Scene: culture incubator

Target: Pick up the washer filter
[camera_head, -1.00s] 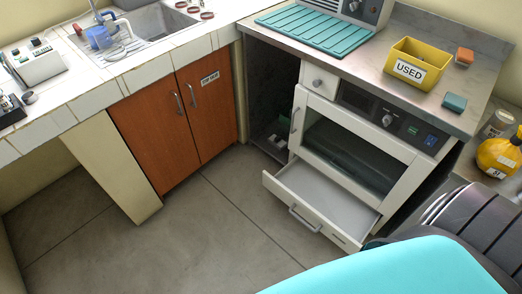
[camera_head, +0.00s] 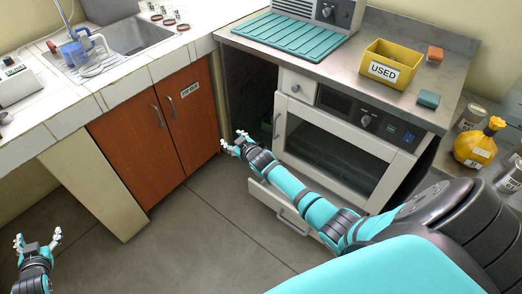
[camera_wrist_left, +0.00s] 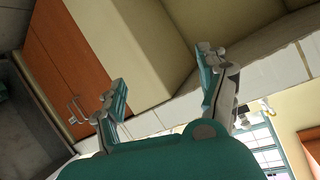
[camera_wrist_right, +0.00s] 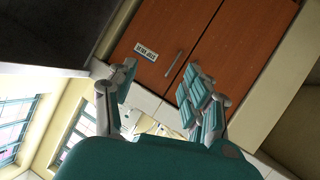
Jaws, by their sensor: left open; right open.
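I cannot make out anything that is clearly the washer filter. In the head view my right gripper (camera_head: 232,140) is open and empty, in front of the dark opening (camera_head: 245,95) between the wooden cabinet and the incubator. My left gripper (camera_head: 38,240) is open and empty over the floor at the lower left. Its spread fingers (camera_wrist_left: 165,90) also show in the left wrist view.
The wooden cabinet (camera_head: 135,150) is closed. The incubator (camera_head: 330,150) has a pulled-out drawer (camera_head: 283,212) below its door, partly covered by my right arm. A yellow USED bin (camera_head: 392,65) stands on the counter. A sink (camera_head: 130,40) and several small rings (camera_head: 168,22) are on the tiled counter. Floor between is clear.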

